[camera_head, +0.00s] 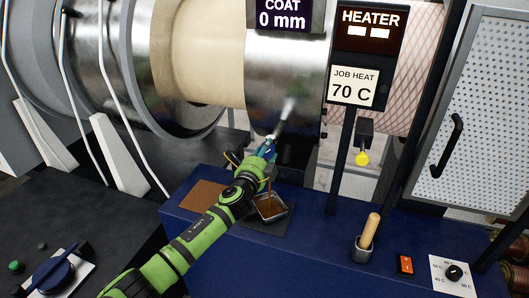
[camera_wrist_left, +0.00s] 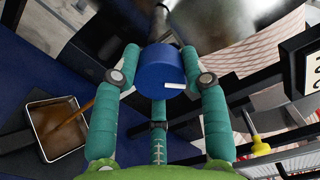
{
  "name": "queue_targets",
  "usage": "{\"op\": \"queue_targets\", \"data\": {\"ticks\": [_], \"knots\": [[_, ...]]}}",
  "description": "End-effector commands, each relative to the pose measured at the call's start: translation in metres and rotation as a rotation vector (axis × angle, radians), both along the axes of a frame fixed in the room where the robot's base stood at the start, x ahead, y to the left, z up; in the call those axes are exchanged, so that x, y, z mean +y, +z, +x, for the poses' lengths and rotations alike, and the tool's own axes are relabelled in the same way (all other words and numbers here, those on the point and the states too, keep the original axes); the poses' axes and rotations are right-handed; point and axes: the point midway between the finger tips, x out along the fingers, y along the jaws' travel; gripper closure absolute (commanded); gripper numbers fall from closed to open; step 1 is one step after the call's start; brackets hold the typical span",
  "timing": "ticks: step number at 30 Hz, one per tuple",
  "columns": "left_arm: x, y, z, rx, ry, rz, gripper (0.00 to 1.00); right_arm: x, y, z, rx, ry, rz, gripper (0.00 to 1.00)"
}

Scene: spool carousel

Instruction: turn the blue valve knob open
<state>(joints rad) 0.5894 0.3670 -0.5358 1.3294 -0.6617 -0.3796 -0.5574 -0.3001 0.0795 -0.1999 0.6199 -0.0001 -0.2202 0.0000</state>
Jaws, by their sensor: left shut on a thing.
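The blue valve knob (camera_wrist_left: 161,72) is a round cylinder with a white mark pointing right in the left wrist view. It sits at the lower end of a metal pipe (camera_wrist_left: 159,24) in front of the big drum. My left gripper (camera_wrist_left: 162,80) is shut on the knob, with teal fingers on its left and right sides. In the head view my left gripper (camera_head: 266,148) covers most of the knob, and the pipe (camera_head: 284,115) rises from there. My right gripper is not in view.
A metal tray (camera_head: 268,213) with brown liquid and a brush stands below my left wrist on the blue bench (camera_head: 310,257). A cup with a wooden handle (camera_head: 366,240), an orange switch (camera_head: 405,264) and a dial (camera_head: 454,272) are to the right. A heater sign (camera_head: 367,47) hangs above.

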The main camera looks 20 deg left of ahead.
Motion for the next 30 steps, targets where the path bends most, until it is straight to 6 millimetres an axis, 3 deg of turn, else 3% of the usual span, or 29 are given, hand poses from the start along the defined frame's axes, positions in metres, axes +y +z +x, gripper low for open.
{"op": "queue_targets", "data": {"ticks": [13,14,15,30], "knots": [[-0.0060,0.0016,-0.0004,-0.005,-0.013,0.012,0.89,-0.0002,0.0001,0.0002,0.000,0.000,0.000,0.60],[-0.0061,0.0014,-0.0004,-0.005,-0.013,0.012,0.48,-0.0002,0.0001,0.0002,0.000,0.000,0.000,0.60],[-0.0061,0.0013,-0.0005,-0.005,-0.013,0.012,0.32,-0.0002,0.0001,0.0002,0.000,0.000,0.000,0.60],[-0.0010,-0.0009,-0.0092,-0.002,-0.004,0.013,0.32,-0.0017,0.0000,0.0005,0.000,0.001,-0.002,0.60]]}}
